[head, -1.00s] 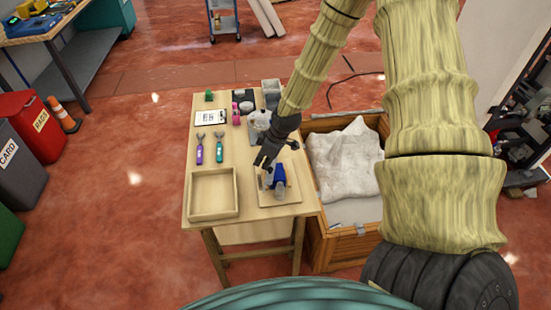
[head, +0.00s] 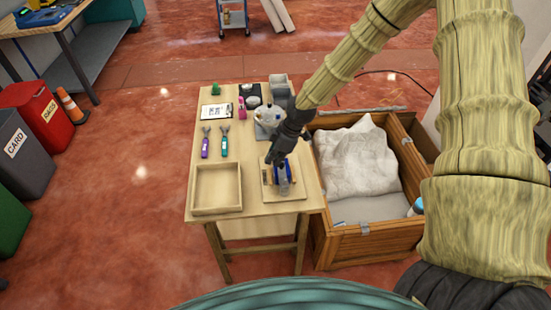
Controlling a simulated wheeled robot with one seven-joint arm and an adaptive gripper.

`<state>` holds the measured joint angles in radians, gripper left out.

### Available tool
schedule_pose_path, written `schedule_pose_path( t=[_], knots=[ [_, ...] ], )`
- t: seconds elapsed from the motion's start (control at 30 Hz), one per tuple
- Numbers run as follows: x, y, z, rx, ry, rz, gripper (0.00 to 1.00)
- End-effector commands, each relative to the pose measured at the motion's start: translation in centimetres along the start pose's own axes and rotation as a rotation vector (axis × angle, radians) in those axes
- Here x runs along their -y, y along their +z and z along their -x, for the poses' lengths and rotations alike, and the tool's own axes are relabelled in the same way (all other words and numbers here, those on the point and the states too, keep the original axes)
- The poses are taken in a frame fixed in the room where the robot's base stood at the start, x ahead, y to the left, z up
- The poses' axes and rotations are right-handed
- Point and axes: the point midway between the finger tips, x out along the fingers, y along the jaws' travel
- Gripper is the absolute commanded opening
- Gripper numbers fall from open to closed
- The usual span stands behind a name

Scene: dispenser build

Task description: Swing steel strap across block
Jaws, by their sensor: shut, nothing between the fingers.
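A blue block-like assembly (head: 289,176) sits on a light wooden board (head: 299,191) at the right front of the small table. A grey metallic piece (head: 283,186) shows at its middle and front; it may be the steel strap, but it is too small to tell. My dark gripper (head: 273,160) is shut and empty, coming down from the upper right just behind and above the assembly. It hides the back of the block. I cannot tell whether the fingers touch it.
An empty wooden tray (head: 194,190) is left of the board. Purple (head: 205,146) and teal (head: 225,145) tools lie behind it, with a clipboard (head: 216,111) farther back. A white-topped device (head: 267,115) stands behind my gripper. A wooden crate (head: 377,238) with cloth is close on the right.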

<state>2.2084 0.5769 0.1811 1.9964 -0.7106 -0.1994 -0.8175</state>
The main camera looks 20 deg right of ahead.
Motion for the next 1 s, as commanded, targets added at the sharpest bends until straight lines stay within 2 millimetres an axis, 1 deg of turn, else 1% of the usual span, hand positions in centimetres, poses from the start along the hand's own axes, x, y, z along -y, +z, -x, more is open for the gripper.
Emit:
schedule_pose_path(
  t=[0.17, 0.27, 0.37, 0.53, 0.57, 1.0],
  knots=[
    [0.0, 0.0, 0.0, 0.000, 0.000, -0.001, 0.00],
    [0.0, -0.4, 0.0, 0.000, 0.000, -0.001, 0.00],
    [0.1, -1.2, -0.1, 0.001, 0.001, -0.001, 0.00],
    [0.2, -3.3, -0.3, 0.001, 0.002, -0.004, 0.00],
    [0.2, -3.4, -0.2, 0.000, 0.003, -0.006, 0.00],
    [0.3, -3.3, 4.4, -0.002, 0.004, -0.006, 0.00]
  ],
)
